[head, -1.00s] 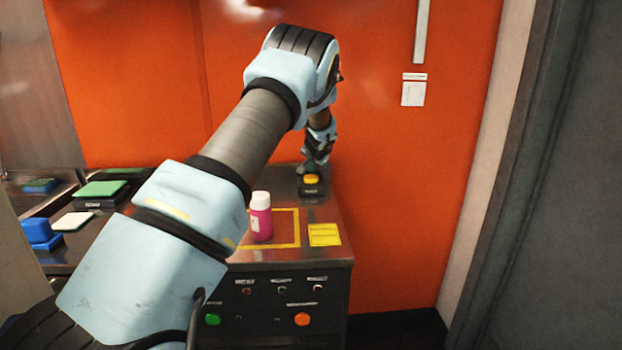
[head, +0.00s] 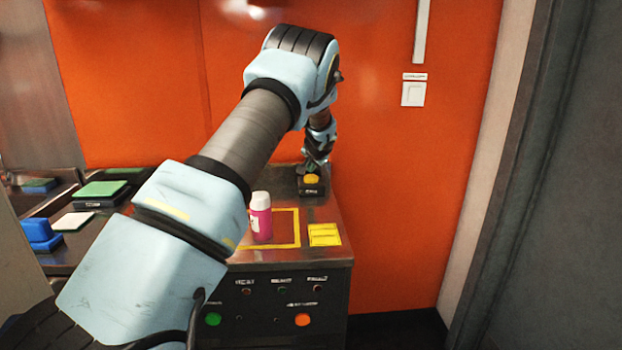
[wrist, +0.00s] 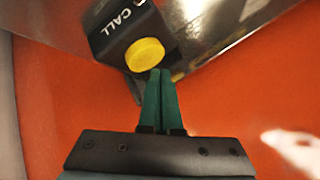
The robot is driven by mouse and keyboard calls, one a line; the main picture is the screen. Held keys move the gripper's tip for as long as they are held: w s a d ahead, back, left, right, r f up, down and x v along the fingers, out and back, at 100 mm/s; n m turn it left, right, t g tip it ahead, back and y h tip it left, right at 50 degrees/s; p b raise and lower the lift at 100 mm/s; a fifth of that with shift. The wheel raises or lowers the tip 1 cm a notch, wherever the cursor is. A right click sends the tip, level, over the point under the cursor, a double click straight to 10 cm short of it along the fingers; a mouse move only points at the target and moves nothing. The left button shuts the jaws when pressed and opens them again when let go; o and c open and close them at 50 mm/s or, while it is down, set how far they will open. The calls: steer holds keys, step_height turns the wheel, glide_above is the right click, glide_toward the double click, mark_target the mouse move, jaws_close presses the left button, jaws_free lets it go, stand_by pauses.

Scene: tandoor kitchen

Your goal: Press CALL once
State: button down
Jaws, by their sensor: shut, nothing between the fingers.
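The CALL button is a yellow round cap (wrist: 145,54) on a black box (wrist: 118,28) marked "CALL" in the wrist view. In the head view the yellow cap (head: 312,178) and its box (head: 313,191) stand at the back right of the counter, against the orange wall. My gripper (wrist: 160,72) is shut and empty, its green fingertips at the lower edge of the cap in the wrist view. I cannot tell whether they touch it. In the head view my gripper is just above and behind the cap, with its fingertips hidden.
A pink bottle with a white cap (head: 261,215) stands in a yellow outlined area, left of a yellow note (head: 324,235). The counter front has a green button (head: 213,319) and an orange button (head: 302,320). Green-topped (head: 101,189) and blue (head: 42,233) items lie at left.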

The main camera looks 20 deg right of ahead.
mark_target(311, 178)
steer(key=shift+f, duration=0.1)
stand_by(0.3)
steer(key=shift+f+b, duration=0.3)
steer(key=shift+b, duration=0.3)
steer(key=shift+f+b, duration=0.5)
stand_by(0.4)
steer(key=shift+r, duration=0.15)
steer(key=shift+r+p, duration=0.45)
steer(key=shift+r, duration=0.3)
steer(key=shift+r+p, duration=1.4)
steer(key=shift+r, duration=1.15)
